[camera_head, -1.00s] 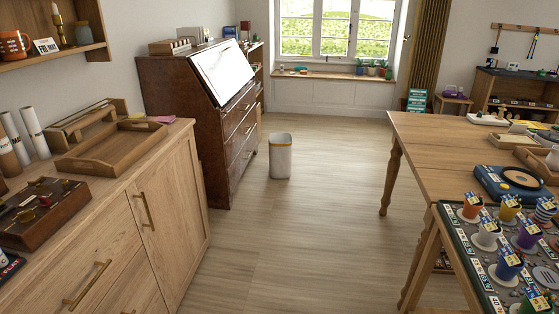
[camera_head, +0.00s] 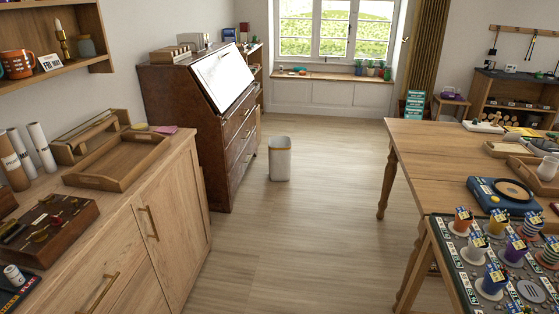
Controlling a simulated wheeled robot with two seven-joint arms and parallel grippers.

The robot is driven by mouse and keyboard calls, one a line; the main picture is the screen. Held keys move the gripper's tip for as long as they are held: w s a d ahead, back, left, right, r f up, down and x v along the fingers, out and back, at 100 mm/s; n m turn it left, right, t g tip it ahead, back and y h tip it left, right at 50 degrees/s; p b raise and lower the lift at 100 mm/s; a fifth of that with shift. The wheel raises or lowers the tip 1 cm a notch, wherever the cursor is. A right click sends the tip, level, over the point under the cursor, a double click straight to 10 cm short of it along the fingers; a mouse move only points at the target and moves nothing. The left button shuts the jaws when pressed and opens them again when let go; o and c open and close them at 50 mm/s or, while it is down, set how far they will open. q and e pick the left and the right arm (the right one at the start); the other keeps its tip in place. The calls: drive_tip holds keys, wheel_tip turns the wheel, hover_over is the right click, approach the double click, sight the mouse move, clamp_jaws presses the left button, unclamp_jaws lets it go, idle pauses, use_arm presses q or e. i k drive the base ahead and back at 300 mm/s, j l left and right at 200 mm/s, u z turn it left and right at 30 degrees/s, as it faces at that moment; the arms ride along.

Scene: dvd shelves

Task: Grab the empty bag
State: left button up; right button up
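I cannot make out an empty bag for certain in the head view. A white bin (camera_head: 280,158) with a yellowish rim stands on the floor beside the dark wooden bureau; I cannot tell whether a bag is inside it. Neither of my grippers is in view.
A wooden cabinet (camera_head: 165,215) with a tray (camera_head: 118,160) on top runs along the left. The dark bureau (camera_head: 190,125) stands beyond it. A wooden table (camera_head: 440,150) and a display board with several cups (camera_head: 497,255) are at the right. The floor (camera_head: 320,200) between is clear.

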sight(280, 159)
drive_tip(key=i+z, duration=0.2)
drive_tip(key=i, duration=3.8)
drive_tip(key=i+l+u, duration=0.2)
drive_tip(key=i, duration=0.25)
drive_tip(key=i+l+u, duration=0.15)
drive_tip(key=i, duration=0.3)
drive_tip(key=i+l+u, duration=0.2)
drive_tip(key=i, duration=0.25)
drive_tip(key=i+l+u, duration=0.35)
drive_tip(key=l+u, duration=0.35)
drive_tip(key=i+l+u, duration=0.2)
drive_tip(key=u, duration=0.15)
drive_tip(key=i+l+u, duration=0.1)
drive_tip(key=l+u, duration=0.6)
drive_tip(key=l, duration=0.45)
